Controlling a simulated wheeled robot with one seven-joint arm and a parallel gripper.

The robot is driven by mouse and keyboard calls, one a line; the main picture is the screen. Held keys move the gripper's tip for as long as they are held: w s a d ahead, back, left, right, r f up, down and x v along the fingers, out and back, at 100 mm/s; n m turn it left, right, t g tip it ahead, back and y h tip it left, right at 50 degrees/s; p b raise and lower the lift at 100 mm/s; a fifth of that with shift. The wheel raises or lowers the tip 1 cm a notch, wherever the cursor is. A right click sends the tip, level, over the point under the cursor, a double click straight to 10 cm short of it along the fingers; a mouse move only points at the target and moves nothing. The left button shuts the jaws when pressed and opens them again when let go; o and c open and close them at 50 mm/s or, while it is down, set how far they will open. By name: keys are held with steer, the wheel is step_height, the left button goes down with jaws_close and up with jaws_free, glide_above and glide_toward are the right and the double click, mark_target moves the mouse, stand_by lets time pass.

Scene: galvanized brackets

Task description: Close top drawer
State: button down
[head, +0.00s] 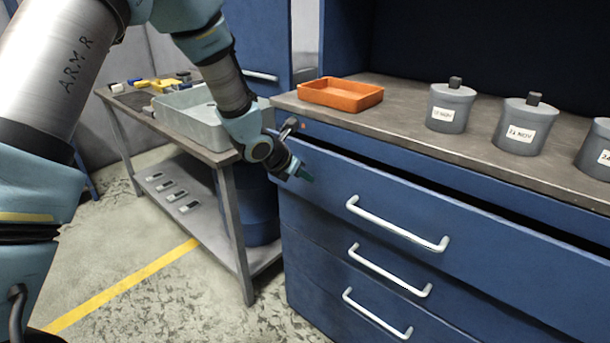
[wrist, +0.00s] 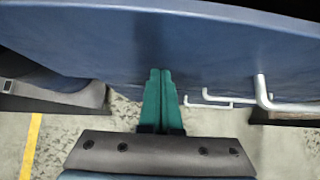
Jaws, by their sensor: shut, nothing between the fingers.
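The top drawer (head: 400,209) of the blue cabinet stands partly open, with a dark gap between its front and the worktop. It has a white bar handle (head: 397,226). My gripper (head: 307,177) is shut and empty, at the left end of the drawer front and to the left of the handle. In the wrist view the green fingertips (wrist: 161,75) are together and point at the blue drawer front (wrist: 190,45). They look very close to it; I cannot tell whether they touch. The handle (wrist: 263,93) shows to the right of the fingers.
Two lower drawers with handles (head: 388,272) sit beneath and look shut. The worktop (head: 395,127) holds an orange tray (head: 341,103) and several grey labelled canisters (head: 452,106). A side table with a pale grey bin (head: 190,122) stands at left. Open floor lies in front.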

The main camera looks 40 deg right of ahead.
mark_target(312, 165)
steer(key=d, duration=0.2)
steer(key=w+d+b, duration=0.1)
steer(key=d, duration=0.1)
steer(key=shift+d+f, duration=0.1)
steer(key=shift+d, duration=0.1)
steer(key=shift+d+r, duration=0.2)
steer(key=shift+r, duration=0.05)
